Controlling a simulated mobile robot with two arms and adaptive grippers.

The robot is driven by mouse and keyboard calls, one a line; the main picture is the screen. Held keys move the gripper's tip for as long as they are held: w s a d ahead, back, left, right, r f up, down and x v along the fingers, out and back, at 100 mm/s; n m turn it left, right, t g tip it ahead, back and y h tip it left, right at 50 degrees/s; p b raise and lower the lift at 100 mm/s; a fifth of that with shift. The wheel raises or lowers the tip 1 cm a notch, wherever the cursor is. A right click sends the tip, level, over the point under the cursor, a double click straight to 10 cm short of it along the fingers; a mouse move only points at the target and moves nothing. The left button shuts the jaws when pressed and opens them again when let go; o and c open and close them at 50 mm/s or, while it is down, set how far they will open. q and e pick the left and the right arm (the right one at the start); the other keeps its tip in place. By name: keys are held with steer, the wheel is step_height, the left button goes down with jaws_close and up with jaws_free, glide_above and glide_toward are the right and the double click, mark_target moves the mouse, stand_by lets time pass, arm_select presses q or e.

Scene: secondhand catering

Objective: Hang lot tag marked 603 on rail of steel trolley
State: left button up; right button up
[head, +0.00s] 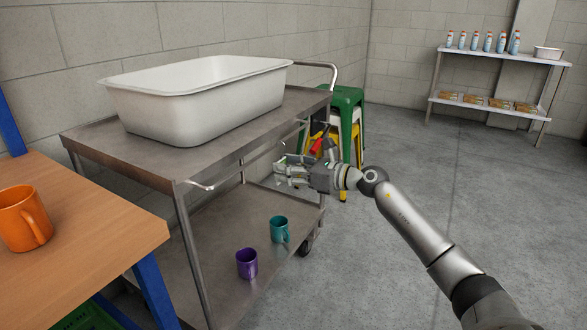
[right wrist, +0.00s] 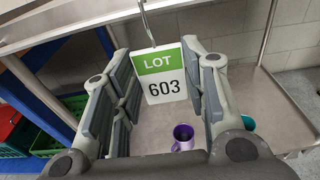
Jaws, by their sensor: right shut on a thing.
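The steel trolley (head: 90,140) stands in the middle left of the head view, with a thin rail (head: 205,186) along its near side under the top shelf edge. My right gripper (head: 281,172) is beside that side of the trolley, below top-shelf height. In the right wrist view, the white and green lot tag marked 603 (right wrist: 159,82) is upright between the fingers, face toward the camera, and the gripper is shut on it. Its wire hook (right wrist: 147,22) rises to the top of the picture; whether it touches the rail I cannot tell. My left gripper is out of view.
A large white tub (head: 200,105) sits on the trolley top. A purple mug (head: 247,264) and a teal mug (head: 279,229) stand on its lower shelf. An orange mug (head: 24,220) is on the wooden table (head: 90,235). Stools (head: 347,105) stand behind the trolley. The floor at right is clear.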

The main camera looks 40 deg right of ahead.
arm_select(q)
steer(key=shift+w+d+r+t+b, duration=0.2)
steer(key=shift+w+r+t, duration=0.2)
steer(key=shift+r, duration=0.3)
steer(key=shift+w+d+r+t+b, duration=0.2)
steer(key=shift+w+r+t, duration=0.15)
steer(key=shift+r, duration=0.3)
arm_select(e)
steer(key=shift+w+a+f, duration=0.35)
steer(key=shift+w+f, duration=0.1)
steer(key=shift+w, duration=0.35)
steer(key=shift+w+a+f, duration=0.3)
steer(key=shift+w+f, duration=0.1)
steer(key=shift+w, duration=0.35)
steer(key=o, duration=0.9)
